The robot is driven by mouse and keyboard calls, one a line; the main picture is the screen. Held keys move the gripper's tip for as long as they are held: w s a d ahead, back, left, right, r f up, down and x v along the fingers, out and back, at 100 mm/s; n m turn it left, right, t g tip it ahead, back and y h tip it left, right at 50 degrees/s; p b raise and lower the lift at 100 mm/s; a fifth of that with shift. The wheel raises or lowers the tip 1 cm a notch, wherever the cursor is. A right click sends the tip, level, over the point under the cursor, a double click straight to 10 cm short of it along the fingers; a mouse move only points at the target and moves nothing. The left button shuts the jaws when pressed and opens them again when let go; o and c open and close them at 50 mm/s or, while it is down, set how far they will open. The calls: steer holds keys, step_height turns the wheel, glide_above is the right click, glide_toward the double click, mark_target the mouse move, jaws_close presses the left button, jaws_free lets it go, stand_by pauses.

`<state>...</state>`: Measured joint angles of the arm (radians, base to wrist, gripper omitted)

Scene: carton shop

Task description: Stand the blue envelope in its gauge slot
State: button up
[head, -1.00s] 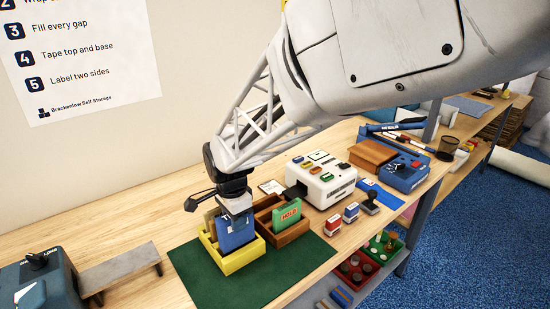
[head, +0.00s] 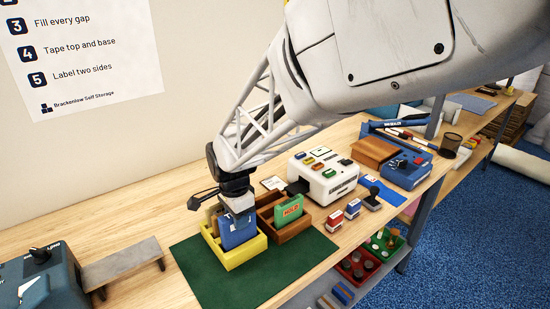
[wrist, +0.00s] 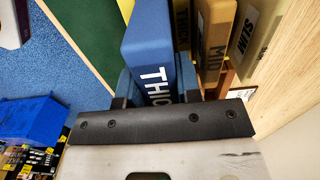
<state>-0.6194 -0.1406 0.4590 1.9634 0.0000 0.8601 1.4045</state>
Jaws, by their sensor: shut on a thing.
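The blue envelope (head: 240,234) is a thick upright block with white lettering. My gripper (head: 237,204) is above it, shut on its upper part. In the head view its lower part is hidden behind the front wall of the yellow slotted gauge (head: 246,255); I cannot tell whether it rests on the bottom. In the wrist view the blue envelope (wrist: 150,38) reads "THIC", with a finger of my gripper (wrist: 155,88) on each side. Beside it are a brown piece marked "MID" (wrist: 212,45) and a pale yellow piece marked "SLIM" (wrist: 250,40).
A wooden tray (head: 291,232) holding a green "HOLD" block (head: 288,209) stands close right of the gauge. Both stand on a green mat (head: 215,285). A white machine (head: 325,182) is behind right. A grey stand (head: 122,262) is left.

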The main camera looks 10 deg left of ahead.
steer(key=shift+f, duration=1.25)
stand_by(0.3)
steer(key=o, duration=1)
steer(key=shift+c, duration=0.2)
steer(key=shift+r, duration=0.15)
steer(key=shift+r, duration=2.85)
